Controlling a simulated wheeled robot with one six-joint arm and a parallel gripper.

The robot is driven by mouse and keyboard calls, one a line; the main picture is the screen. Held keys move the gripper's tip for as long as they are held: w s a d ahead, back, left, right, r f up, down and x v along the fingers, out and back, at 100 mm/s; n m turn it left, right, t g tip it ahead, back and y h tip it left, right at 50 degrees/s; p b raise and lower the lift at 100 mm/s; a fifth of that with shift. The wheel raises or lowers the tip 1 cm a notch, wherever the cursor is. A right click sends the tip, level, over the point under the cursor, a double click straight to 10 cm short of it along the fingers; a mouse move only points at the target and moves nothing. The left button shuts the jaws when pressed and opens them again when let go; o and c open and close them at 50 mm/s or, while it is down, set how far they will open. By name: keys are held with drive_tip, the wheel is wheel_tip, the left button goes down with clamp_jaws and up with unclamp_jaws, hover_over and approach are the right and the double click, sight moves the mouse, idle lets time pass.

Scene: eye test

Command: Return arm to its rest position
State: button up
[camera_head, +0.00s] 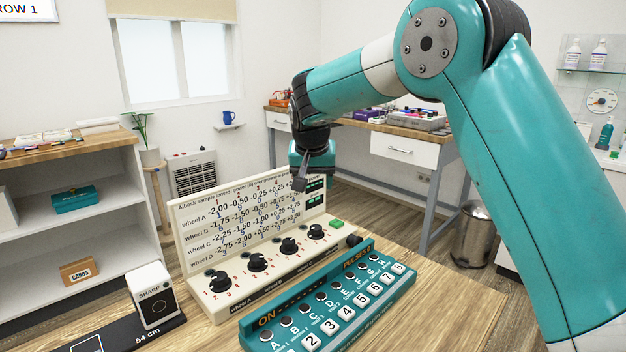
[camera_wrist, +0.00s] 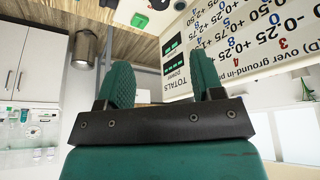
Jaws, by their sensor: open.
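My teal arm rises across the right of the head view and bends over to the left. My gripper (camera_head: 300,183) hangs at its end, in front of the upper right part of the cream lens panel (camera_head: 185,232). In the wrist view my gripper (camera_wrist: 161,82) has its two green-padded fingers apart, with nothing between them. The panel (camera_wrist: 262,52) shows upside down at the right of that view. Whether the fingers touch the panel cannot be told from the head view.
A teal control box (camera_head: 262,322) with lettered knobs and numbered keys lies on the wooden table (camera_head: 450,305). A SHARP box (camera_head: 152,295) stands on a black strip at the left. A green button (camera_head: 337,223) sits at the panel's right end. A bin (camera_head: 472,235) stands behind.

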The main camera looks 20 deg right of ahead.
idle(0.3)
drive_tip(key=s+a+r+n+y+p, duration=0.1)
drive_tip(key=s+a+r+n+p, duration=0.15)
drive_tip(key=s, duration=0.25)
drive_tip(key=s+a+r+n+g+y+p, duration=0.1)
drive_tip(key=s+r+p, duration=0.15)
drive_tip(key=s, duration=0.35)
drive_tip(key=s+a+r+n+y+p, duration=0.1)
drive_tip(key=s+a+r+n, duration=0.15)
drive_tip(key=s, duration=0.25)
drive_tip(key=s+a+r+n+g+y+p, duration=0.1)
drive_tip(key=s+a+n+p, duration=0.1)
drive_tip(key=s, duration=0.9)
drive_tip(key=s+a+r+n+g+y+p, duration=0.1)
drive_tip(key=s+n, duration=0.3)
drive_tip(key=s, duration=0.8)
drive_tip(key=shift+s+a+r+g+y+p, duration=0.25)
drive_tip(key=shift+a+r+g+y+p, duration=0.05)
drive_tip(key=shift+a+g+y+p, duration=0.3)
